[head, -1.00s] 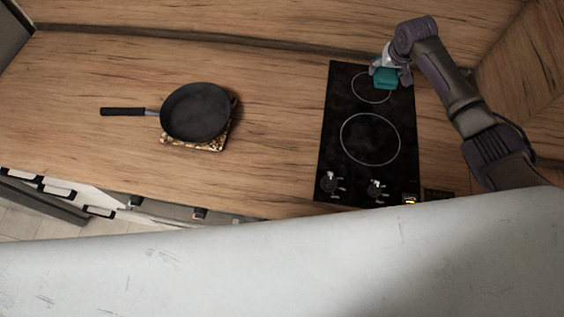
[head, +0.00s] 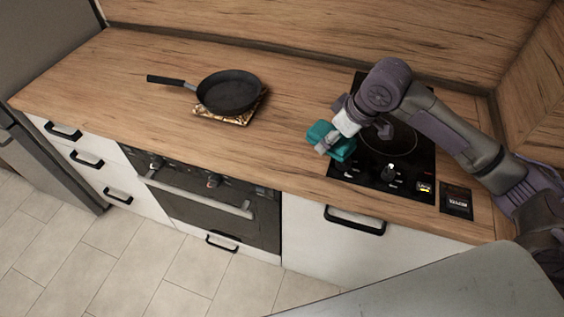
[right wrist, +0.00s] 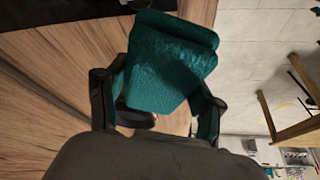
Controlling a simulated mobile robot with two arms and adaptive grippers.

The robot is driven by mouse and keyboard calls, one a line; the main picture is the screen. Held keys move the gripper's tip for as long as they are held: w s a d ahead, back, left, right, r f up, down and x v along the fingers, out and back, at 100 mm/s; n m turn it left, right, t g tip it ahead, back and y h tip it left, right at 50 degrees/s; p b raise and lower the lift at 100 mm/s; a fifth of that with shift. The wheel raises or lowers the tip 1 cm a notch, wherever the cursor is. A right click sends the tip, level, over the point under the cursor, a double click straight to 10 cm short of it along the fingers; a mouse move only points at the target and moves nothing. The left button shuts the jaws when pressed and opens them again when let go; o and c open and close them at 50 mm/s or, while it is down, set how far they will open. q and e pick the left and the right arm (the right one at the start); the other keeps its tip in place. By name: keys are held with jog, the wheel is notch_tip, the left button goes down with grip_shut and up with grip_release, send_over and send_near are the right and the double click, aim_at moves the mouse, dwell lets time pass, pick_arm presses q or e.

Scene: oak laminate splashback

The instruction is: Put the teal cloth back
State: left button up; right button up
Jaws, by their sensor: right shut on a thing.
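The teal cloth (head: 322,134) is folded into a pad and held in my right gripper (head: 338,146), above the front left corner of the hob. In the right wrist view the cloth (right wrist: 170,62) sits between the two fingers of the right gripper (right wrist: 155,112), which are closed on its sides. It sticks out well past the fingertips. My left gripper is in neither view.
A black hob (head: 388,140) with knobs at its front lies under the right arm. A dark frying pan (head: 228,91) sits on a patterned trivet (head: 242,117) to the left. A small dark card (head: 456,201) lies right of the hob. The wooden counter (head: 150,62) is otherwise clear.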

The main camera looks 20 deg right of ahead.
jog(key=p, duration=0.2)
send_over(287, 150)
jog(key=s, duration=0.1)
jog(key=f, duration=0.6)
jog(key=shift+s+d+f, duration=0.2)
jog(key=shift+d+f, duration=0.1)
jog(key=shift+d, duration=0.1)
jog(key=shift+w+a+f, duration=0.1)
jog(key=shift+w+f, duration=0.05)
jog(key=shift+f, duration=0.05)
notch_tip(287, 150, down, 3)
jog(key=shift+f+p, duration=0.1)
jog(key=shift+p, duration=0.7)
jog(key=shift+f, duration=0.45)
jog(key=shift+f, duration=0.1)
jog(key=o, duration=1.2)
